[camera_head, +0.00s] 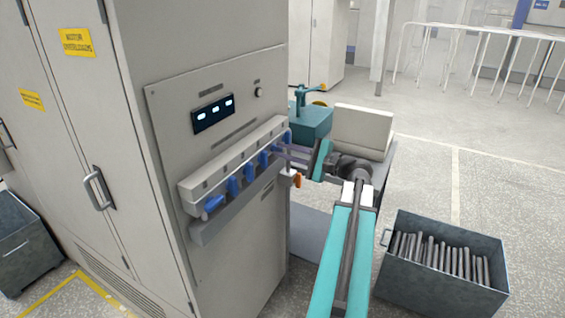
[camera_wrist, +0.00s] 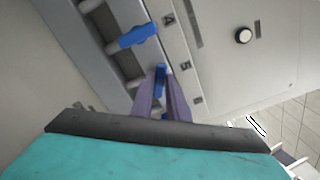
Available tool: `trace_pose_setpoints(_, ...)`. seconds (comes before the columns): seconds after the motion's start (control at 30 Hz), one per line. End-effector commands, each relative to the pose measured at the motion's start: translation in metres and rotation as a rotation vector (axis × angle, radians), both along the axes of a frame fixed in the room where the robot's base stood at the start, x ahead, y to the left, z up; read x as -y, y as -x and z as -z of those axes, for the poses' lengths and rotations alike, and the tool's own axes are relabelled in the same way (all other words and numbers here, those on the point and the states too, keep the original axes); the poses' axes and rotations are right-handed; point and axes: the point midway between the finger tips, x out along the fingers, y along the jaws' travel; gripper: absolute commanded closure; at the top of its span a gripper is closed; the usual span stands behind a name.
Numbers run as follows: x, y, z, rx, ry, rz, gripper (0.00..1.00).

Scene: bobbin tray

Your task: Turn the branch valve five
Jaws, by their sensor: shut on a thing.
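A row of valves with blue handles (camera_head: 233,187) runs along a grey manifold bar (camera_head: 187,198) on the cabinet front. My gripper (camera_head: 281,150) reaches in from the right to the far right end of this row. In the wrist view my two purple fingers (camera_wrist: 163,103) are shut on a blue valve handle (camera_wrist: 160,77). A small mark beside it looks like a 5, but it is not sharp. A neighbouring blue handle (camera_wrist: 138,36) is free and sits at a different angle. The lower part of the held valve is hidden by my fingers and gripper body.
An orange handle (camera_head: 297,180) hangs just below the manifold's right end, close to my arm. A grey bin of metal bars (camera_head: 392,285) stands on the floor at right.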

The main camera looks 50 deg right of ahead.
Motion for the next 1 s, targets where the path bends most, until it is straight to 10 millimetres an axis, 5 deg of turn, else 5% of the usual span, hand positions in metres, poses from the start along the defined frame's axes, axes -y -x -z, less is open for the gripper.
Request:
trace_pose_setpoints(0.5, -0.0031, 0.0015, 0.0100, 0.097, 0.420, -0.008, 1.00)
trace_pose_setpoints(1.0, -0.0033, 0.0014, 0.0076, 0.130, 0.562, -0.009, 1.00)
